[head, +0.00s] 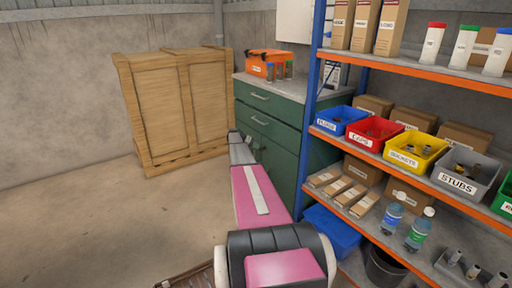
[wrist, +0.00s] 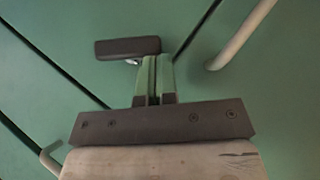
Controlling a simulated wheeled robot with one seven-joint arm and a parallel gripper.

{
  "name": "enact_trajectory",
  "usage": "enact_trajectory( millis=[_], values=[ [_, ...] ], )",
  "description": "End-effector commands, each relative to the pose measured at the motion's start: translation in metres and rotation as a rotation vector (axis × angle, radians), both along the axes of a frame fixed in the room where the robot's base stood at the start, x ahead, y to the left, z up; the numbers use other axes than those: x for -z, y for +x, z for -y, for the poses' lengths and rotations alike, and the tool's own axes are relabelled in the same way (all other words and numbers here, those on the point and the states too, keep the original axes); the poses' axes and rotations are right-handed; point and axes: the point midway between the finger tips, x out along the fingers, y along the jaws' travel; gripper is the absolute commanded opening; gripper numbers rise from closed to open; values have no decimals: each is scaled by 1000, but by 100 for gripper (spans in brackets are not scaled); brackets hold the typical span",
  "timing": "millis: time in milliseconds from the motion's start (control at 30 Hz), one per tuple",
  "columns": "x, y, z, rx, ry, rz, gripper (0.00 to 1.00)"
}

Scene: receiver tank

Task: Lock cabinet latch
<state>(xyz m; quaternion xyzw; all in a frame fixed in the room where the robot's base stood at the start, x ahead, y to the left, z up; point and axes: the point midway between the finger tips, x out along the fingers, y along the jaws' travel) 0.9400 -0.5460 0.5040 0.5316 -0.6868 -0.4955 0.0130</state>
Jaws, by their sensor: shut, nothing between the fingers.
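The green cabinet (head: 269,137) stands behind the blue shelf post, with my pink and grey arm reaching to its front. In the wrist view its green front (wrist: 290,110) fills the background. A dark grey latch lever (wrist: 127,48) lies nearly level there, its small silvery pivot partly visible under it. My gripper (wrist: 157,62) is shut and empty, its two fingertips together just below the lever's right end. I cannot tell whether they touch it. In the head view the gripper (head: 249,143) is small against the cabinet, and the latch is not clear.
A pale bar handle (wrist: 238,37) is right of my fingers, and another (wrist: 50,157) is at lower left. The shelf rack (head: 311,100) with bins stands close right of my arm. A wooden crate (head: 175,105) stands left; the floor (head: 90,225) there is clear.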

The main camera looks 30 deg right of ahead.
Motion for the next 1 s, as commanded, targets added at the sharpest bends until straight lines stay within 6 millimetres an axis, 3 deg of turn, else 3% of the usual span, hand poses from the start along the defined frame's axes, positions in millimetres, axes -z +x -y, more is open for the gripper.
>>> enact_trajectory(
  millis=[500,1000],
  values=[
    [24,-5,1,0,-4,-45,0],
    [36,-12,1,-1,-4,-42,0]
  ],
)
